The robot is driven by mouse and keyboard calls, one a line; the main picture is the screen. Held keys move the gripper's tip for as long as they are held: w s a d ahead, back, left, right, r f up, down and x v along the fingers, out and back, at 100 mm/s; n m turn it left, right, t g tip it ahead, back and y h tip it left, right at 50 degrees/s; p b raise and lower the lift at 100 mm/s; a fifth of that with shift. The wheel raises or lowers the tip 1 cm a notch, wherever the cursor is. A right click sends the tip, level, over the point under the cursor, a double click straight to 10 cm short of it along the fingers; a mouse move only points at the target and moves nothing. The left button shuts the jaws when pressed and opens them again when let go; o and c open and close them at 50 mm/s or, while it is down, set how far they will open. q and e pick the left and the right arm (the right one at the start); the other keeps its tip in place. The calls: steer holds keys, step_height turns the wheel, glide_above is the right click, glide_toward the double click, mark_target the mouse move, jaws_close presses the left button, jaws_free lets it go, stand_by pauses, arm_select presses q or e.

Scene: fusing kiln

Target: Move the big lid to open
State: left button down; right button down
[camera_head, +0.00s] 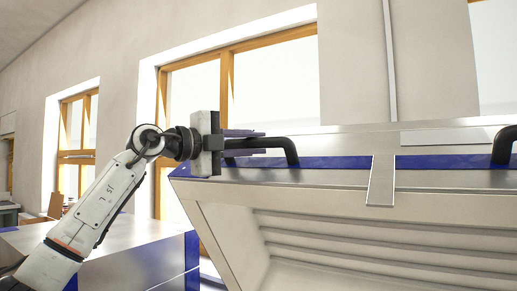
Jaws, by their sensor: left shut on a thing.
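The big lid (225,205) fills the right half of the head view. It is tilted up, so its pale ribbed inner side faces me. A metal and blue rim runs along its upper edge. A black handle (282,142) stands on that edge, and part of a second black handle (504,145) shows at the right border. My left gripper (228,143) is at the left end of the first handle, shut on it. The fingers partly hide that end of the handle. My right gripper is out of view.
A metal and blue cabinet (140,262) stands at the lower left, behind my left arm. A wall with wood-framed windows (200,95) is at the back. A flat metal latch strip (381,180) hangs over the lid's edge. Open space shows above the lid.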

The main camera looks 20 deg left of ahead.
arm_select(q)
steer(key=shift+a, duration=0.1)
